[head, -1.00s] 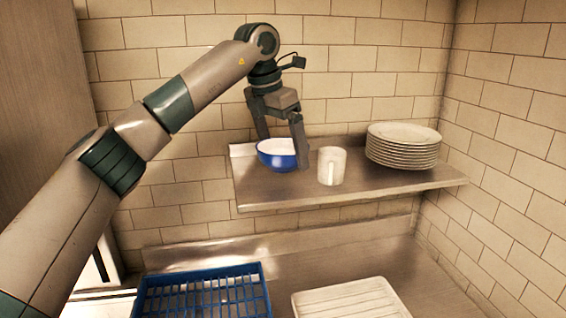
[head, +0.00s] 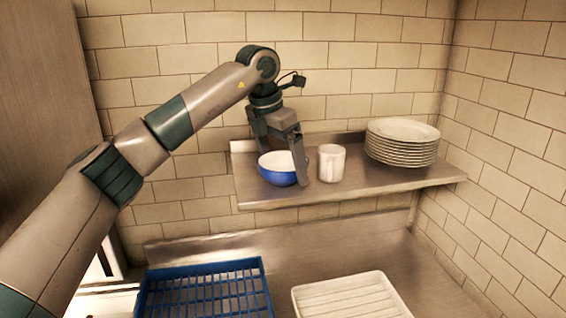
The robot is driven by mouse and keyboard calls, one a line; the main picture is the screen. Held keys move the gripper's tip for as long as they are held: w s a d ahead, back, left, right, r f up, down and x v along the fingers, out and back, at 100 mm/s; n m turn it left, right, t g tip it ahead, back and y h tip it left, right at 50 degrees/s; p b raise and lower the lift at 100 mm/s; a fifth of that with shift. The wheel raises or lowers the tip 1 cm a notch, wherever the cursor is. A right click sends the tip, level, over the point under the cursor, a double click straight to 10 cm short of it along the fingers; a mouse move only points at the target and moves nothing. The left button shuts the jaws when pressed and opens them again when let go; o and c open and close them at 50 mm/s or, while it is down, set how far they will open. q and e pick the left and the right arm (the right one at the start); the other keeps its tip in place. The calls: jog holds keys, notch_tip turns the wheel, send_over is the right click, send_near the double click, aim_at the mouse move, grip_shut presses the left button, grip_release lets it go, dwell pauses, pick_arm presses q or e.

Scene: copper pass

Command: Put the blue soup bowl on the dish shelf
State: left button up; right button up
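The blue soup bowl (head: 279,177), white inside, is upright at the left part of the metal dish shelf (head: 350,190). Its base is at the shelf's surface; I cannot tell for sure whether it touches. My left gripper (head: 283,158) reaches down from above with one finger at the bowl's right side and the other behind its left rim. It appears shut on the bowl. The left finger's tip is hidden behind the bowl. My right gripper is not in view.
A white mug (head: 331,163) stands close to the right of the bowl. A stack of white plates (head: 402,150) is further right on the shelf. Below are a blue rack (head: 205,268) and a white ribbed tray (head: 350,298). Tiled walls close off the back and right.

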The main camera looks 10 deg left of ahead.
pick_arm(q)
jog(key=o, duration=0.9)
jog(key=shift+o, duration=0.2)
jog(key=shift+r, duration=0.1)
jog(key=shift+a+r, duration=0.15)
jog(key=shift+r, duration=0.35)
jog(key=b+v, duration=0.3)
jog(key=v, duration=0.8)
